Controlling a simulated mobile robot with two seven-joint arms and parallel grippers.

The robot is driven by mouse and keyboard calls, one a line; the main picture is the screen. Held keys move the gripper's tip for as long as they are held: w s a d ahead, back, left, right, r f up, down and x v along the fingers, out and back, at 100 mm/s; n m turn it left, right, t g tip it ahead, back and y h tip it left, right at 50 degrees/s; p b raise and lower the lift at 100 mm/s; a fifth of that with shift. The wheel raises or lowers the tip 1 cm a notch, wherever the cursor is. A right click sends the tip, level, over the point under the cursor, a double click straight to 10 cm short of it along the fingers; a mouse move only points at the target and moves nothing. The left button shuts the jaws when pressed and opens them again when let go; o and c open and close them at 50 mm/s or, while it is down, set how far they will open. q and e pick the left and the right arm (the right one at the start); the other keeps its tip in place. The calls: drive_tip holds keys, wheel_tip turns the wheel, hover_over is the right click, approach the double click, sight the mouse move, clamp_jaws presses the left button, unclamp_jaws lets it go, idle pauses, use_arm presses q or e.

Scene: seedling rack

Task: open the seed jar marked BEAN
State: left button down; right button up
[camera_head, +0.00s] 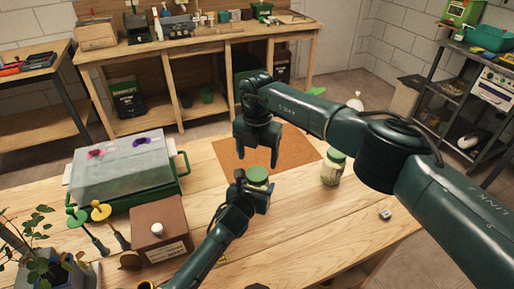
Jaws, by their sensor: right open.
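A glass jar with a green lid (257,174) stands upright at the front edge of the brown mat (297,152). My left gripper (252,192) is shut around this jar's body, which it mostly hides. My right gripper (258,159) points down just above the lid, its fingers apart, open and empty. A second jar (332,170) with a green lid and pale contents stands on the table to the right, apart from both grippers. I cannot read a BEAN marking on either jar.
A covered green seedling tray (125,172), a brown box (160,232), two hand tools (103,212) and a potted plant (40,245) fill the table's left. A small metallic cube (385,214) lies near the right edge. The front middle of the table (300,235) is clear.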

sight(256, 174)
drive_tip(key=shift+f, duration=2.8)
drive_tip(key=shift+c, duration=0.2)
drive_tip(key=c, duration=1)
drive_tip(key=shift+o, duration=0.2)
drive_tip(key=n, duration=0.7)
drive_tip(key=shift+r+n, duration=0.1)
drive_tip(key=shift+n, duration=0.3)
drive_tip(key=n, duration=0.5)
drive_tip(key=shift+n, duration=0.4)
drive_tip(key=o, duration=1)
drive_tip(key=shift+a, duration=0.1)
drive_tip(key=shift+o, duration=0.3)
drive_tip(key=shift+s+a, duration=0.1)
